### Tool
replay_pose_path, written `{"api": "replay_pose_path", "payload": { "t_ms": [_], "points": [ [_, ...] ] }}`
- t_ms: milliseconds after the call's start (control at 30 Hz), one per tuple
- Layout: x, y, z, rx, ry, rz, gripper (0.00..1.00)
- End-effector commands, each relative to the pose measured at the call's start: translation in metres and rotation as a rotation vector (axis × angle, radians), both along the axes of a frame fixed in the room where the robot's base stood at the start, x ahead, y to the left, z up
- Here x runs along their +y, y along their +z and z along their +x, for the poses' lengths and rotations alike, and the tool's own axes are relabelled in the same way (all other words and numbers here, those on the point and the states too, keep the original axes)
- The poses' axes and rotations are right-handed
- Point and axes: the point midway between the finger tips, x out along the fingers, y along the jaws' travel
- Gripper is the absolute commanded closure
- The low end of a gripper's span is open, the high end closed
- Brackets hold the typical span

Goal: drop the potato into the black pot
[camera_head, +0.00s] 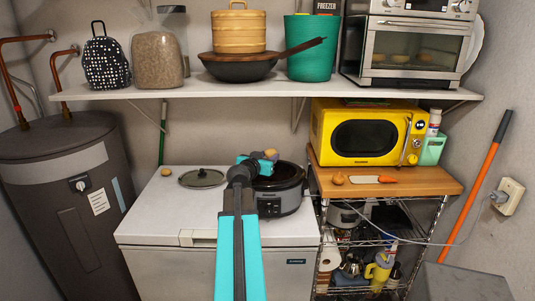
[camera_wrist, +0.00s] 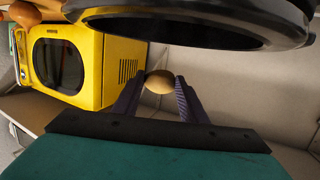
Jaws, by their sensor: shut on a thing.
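The potato (camera_wrist: 159,82) is a small tan lump between my gripper's fingers in the wrist view. In the head view the potato (camera_head: 271,154) shows at the end of my arm. My gripper (camera_head: 264,159) is shut on it; the fingers show in the wrist view (camera_wrist: 160,88). The black pot (camera_head: 290,182) is the open slow cooker with a dark inside and grey body, at the right of the white freezer top. In the head view my gripper overlaps its back left rim. A dark curved rim, apparently the pot's (camera_wrist: 200,32), fills the top of the wrist view.
A lid (camera_head: 202,178) and a small brown item (camera_head: 166,171) lie on the white freezer top (camera_head: 180,205), left of my arm. A shelf (camera_head: 270,90) with several items hangs above.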

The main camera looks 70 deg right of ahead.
Motion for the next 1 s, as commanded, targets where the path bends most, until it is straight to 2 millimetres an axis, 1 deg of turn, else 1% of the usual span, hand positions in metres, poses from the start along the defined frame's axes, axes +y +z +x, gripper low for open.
{"api": "replay_pose_path", "payload": {
  "t_ms": [133, 467, 500, 567, 600, 633, 1000],
  "points": [
    [0.0001, -0.0065, -0.0001, 0.0, 0.0, 0.0, 0.84],
    [-0.0001, -0.0078, 0.0, 0.0, 0.001, -0.001, 0.84],
    [-0.0001, -0.0078, 0.0, 0.0, 0.001, -0.001, 0.58],
    [-0.0001, -0.0078, 0.0, 0.0, 0.001, -0.001, 0.48],
    [-0.0001, -0.0078, 0.0, 0.0, 0.001, -0.001, 0.41],
    [0.0, -0.0079, 0.0001, 0.0, 0.001, -0.001, 0.4],
    [0.0017, -0.0079, 0.0, 0.0, 0.001, 0.0, 0.4]
  ]
}}
